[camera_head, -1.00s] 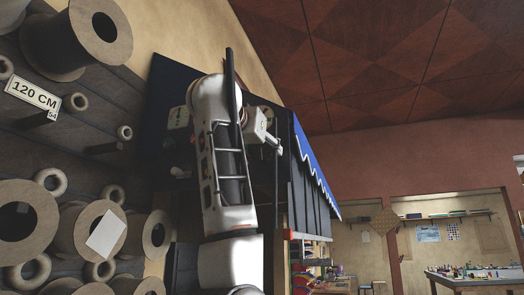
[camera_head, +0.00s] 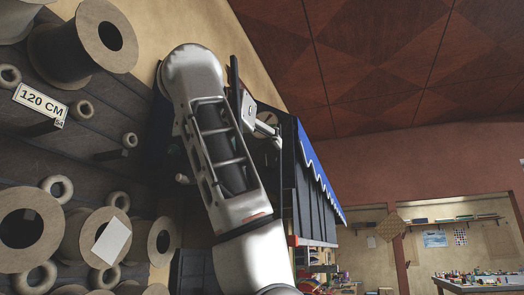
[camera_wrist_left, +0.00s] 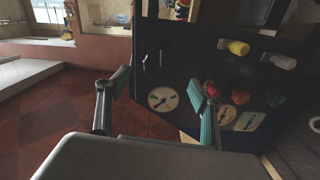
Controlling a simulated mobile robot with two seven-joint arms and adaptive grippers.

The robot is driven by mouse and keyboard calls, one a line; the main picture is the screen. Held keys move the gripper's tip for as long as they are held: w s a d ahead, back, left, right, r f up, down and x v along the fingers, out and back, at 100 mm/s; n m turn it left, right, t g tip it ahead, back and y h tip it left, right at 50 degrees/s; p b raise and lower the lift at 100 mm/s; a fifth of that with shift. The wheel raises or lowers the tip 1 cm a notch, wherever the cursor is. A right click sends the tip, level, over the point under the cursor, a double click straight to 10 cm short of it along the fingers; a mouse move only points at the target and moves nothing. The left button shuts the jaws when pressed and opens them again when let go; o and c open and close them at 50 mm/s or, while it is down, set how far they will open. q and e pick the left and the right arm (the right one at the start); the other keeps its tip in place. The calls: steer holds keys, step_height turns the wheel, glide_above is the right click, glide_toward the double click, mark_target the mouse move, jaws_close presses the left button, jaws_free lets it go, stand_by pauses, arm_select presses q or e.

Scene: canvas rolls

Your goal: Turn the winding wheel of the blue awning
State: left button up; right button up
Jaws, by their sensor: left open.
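The blue awning (camera_head: 318,165) with a white wavy edge slopes down to the right in the head view, beyond my left arm. My left gripper (camera_head: 270,130) is beside a dark panel at the awning's near side, partly hidden by my arm. In the left wrist view my left gripper (camera_wrist_left: 159,86) is open, with nothing between its fingers. The dark panel (camera_wrist_left: 190,62) shows there, with a round white dial (camera_wrist_left: 163,99) beyond the gap between the fingers. I cannot make out which part is the winding wheel. My right gripper is not in view.
Red knobs (camera_wrist_left: 240,97), a yellow cylinder (camera_wrist_left: 238,47) and a white cylinder (camera_wrist_left: 284,61) stick out of the panel. Several large rolls (camera_head: 95,45) hang on the wall at left. A cluttered table (camera_head: 485,282) stands far right. Red floor lies open at left in the wrist view.

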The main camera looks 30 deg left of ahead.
arm_select(q)
steer(key=shift+v, duration=1.65)
steer(key=shift+f, duration=0.1)
